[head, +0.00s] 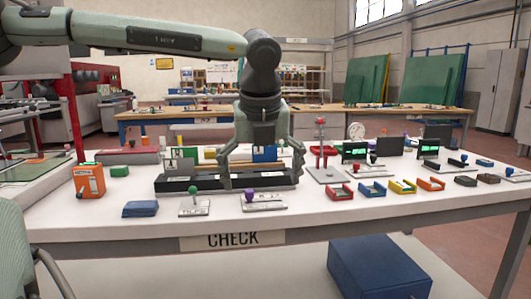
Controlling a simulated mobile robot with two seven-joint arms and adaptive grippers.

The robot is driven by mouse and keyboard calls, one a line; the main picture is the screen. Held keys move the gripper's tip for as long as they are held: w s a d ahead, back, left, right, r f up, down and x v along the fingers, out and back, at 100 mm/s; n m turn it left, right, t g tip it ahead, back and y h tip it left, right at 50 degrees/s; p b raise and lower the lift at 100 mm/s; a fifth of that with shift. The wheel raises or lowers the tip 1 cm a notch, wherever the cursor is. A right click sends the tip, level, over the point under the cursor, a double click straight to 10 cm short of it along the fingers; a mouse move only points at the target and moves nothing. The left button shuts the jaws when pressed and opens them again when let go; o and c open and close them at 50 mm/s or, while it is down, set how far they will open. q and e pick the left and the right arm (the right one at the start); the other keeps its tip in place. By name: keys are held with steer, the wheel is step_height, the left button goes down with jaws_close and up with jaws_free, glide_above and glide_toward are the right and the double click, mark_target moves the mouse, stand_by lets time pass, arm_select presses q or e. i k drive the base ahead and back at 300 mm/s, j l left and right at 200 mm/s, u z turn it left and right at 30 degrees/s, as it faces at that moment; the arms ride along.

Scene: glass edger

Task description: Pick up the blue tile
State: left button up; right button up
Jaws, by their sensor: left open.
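A blue tile (268,153) stands upright at the back of the bench, behind a long black tray (185,182); my gripper hides part of it. A green tile (181,158) with a pale letter stands to its left. My left gripper (260,181) comes down from above in front of the blue tile, over the black tray. Its fingers are spread wide, with nothing seen held between them. I cannot tell how far it is from the tile in depth. My right gripper is not in view.
A folded blue pad (140,209) lies at the front left, beside an orange device (89,181). Plates with a green knob (193,190) and a purple knob (250,196) sit in front of the tray. A red-topped stand (321,150) and small coloured trays (372,190) are to the right.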

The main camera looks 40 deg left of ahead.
mark_target(267, 154)
steer(key=i+j, duration=0.9)
steer(key=j, duration=0.25)
